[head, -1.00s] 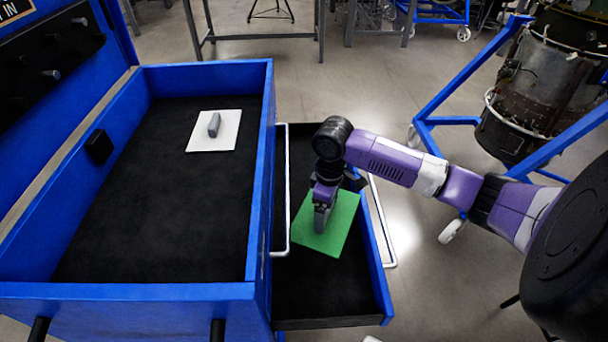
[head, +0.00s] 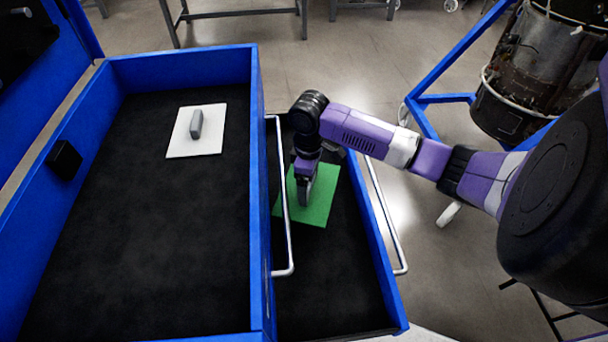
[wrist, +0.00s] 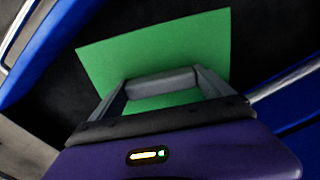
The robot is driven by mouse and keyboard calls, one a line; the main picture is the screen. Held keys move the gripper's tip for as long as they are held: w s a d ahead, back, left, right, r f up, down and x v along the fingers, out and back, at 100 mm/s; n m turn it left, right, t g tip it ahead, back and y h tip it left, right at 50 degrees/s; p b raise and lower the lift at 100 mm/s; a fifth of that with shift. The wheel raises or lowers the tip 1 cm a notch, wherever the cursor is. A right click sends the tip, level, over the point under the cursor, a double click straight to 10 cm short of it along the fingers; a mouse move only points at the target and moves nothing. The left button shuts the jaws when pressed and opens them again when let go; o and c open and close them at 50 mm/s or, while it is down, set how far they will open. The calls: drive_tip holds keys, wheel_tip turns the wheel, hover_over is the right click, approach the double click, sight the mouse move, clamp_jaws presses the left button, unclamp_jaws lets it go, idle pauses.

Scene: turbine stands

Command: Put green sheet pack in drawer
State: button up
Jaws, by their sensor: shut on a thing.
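The green sheet pack (head: 318,206) is a flat green square with a grey grip block (wrist: 162,85) on top. It is inside the outline of the open drawer (head: 340,290), toward its far end; whether it touches the drawer floor I cannot tell. My gripper (head: 304,198) points down over the pack. In the wrist view my gripper (wrist: 160,90) has its two fingers at the ends of the grey block, shut on it. The green pack (wrist: 195,45) spreads out beyond the fingers. Part of the pack is hidden by my gripper in the head view.
A blue cabinet with a black-lined top tray (head: 130,260) stands left of the drawer. A white sheet pack (head: 190,145) with a grey block lies in that tray. Metal handle bars (head: 385,215) run along the drawer. A turbine stand (head: 440,98) is at the right.

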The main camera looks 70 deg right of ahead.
drive_tip(key=shift+w, duration=0.4)
drive_tip(key=shift+f, duration=0.2)
wheel_tip(320, 180, down, 6)
drive_tip(key=b, duration=0.5)
drive_tip(key=shift+r, duration=0.25)
drive_tip(key=shift+s+f+b, duration=0.1)
drive_tip(key=shift+f+b, duration=0.75)
drive_tip(key=shift+f, duration=0.35)
drive_tip(key=shift+d+f, duration=0.1)
drive_tip(key=shift+f, duration=0.25)
drive_tip(key=o, duration=1.8)
drive_tip(key=shift+r, duration=0.1)
